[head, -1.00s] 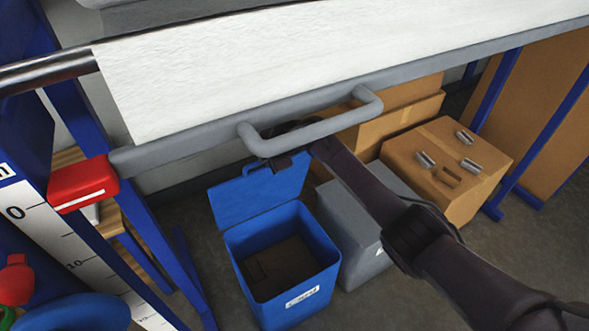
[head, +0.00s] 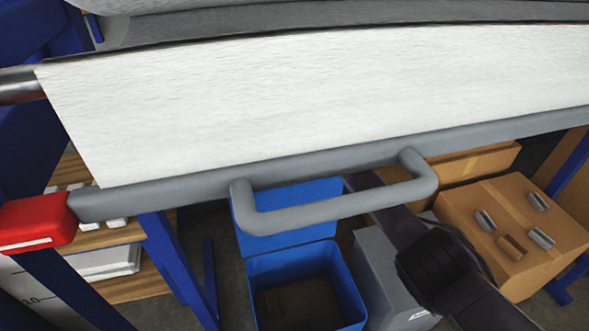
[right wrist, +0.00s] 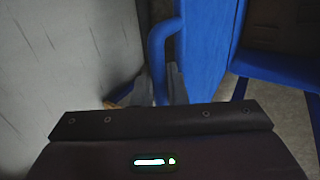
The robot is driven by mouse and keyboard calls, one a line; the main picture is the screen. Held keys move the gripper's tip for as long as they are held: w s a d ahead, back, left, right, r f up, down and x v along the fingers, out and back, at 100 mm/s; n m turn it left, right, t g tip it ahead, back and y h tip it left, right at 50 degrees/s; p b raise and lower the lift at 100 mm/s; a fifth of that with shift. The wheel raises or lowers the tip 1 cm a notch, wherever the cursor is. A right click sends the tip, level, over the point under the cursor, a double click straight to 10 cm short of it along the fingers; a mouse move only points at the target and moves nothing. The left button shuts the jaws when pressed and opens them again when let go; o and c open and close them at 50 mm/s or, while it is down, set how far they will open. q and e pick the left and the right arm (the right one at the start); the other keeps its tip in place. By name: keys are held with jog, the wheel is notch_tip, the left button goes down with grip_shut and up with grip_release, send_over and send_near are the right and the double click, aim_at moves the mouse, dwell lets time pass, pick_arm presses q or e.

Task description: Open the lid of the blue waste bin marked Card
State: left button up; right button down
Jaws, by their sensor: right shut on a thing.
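The blue waste bin (head: 352,290) stands on the floor below the white-covered surface, its open mouth showing a dark inside. Its label is out of frame. The blue lid (head: 312,193) is raised, standing up at the bin's far edge, partly hidden by a grey bar handle. In the right wrist view, the lid (right wrist: 208,45) and its looped blue handle (right wrist: 157,48) are close ahead. My right gripper (right wrist: 160,88) is shut on that handle. In the head view its fingers are hidden behind the grey bar handle. My left gripper is not in view.
The grey bar handle (head: 340,210) and the white-topped surface (head: 320,95) lie between the head camera and the lid. A grey bin (head: 380,265) stands close right of the blue bin. Cardboard boxes (head: 480,205) are farther right. Blue posts (head: 180,265) stand left.

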jog(key=c, duration=1.6)
grip_release()
jog(key=shift+f, duration=0.15)
jog(key=shift+o, duration=0.3)
jog(key=shift+s, duration=0.1)
jog(key=shift+d+r, duration=0.1)
jog(key=shift+r, duration=0.25)
jog(key=p+v, duration=0.1)
jog(key=v, duration=0.6)
jog(key=shift+s, duration=0.15)
